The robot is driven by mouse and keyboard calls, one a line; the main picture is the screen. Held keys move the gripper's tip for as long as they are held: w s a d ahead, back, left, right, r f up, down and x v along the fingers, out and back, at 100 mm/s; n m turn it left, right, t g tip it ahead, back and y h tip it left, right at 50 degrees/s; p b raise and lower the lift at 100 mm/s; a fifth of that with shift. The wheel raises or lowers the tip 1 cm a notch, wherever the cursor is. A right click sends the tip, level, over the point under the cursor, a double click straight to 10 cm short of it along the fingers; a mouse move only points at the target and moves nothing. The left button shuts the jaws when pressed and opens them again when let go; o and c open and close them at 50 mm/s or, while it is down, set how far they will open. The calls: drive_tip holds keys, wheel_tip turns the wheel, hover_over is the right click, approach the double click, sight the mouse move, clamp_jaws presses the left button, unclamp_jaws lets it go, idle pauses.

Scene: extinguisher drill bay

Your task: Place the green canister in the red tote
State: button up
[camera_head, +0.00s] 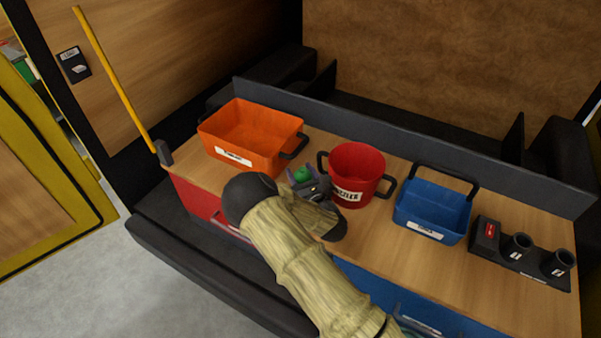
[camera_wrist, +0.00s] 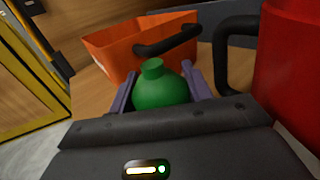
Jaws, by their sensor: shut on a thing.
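The green canister (camera_wrist: 158,89) is round with a short neck and sits between the two purple-grey fingers of my gripper (camera_wrist: 164,92) in the wrist view. My gripper is shut on it. In the head view only the top of the green canister (camera_head: 302,174) shows, at my gripper (camera_head: 304,178), between the orange bin and the red tote. The red tote (camera_head: 352,190) is a round bucket with black side handles and a white label, standing on the wooden counter just right of my gripper. It also shows at the right edge of the wrist view (camera_wrist: 290,65).
An orange bin (camera_head: 253,135) stands on the counter (camera_head: 520,295) to the left. A blue bin (camera_head: 431,212) with a raised black handle stands right of the tote. A black holder (camera_head: 520,256) with cups is farther right. A dark low wall (camera_head: 430,133) runs behind.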

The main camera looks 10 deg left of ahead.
drive_tip(key=o, duration=1.2)
drive_tip(key=shift+f, duration=0.1)
drive_tip(key=b+v, duration=0.3)
drive_tip(key=v, duration=0.8)
drive_tip(key=shift+s, duration=0.1)
drive_tip(key=shift+s+d, duration=0.25)
drive_tip(key=shift+s, duration=0.15)
drive_tip(key=shift+o, duration=0.3)
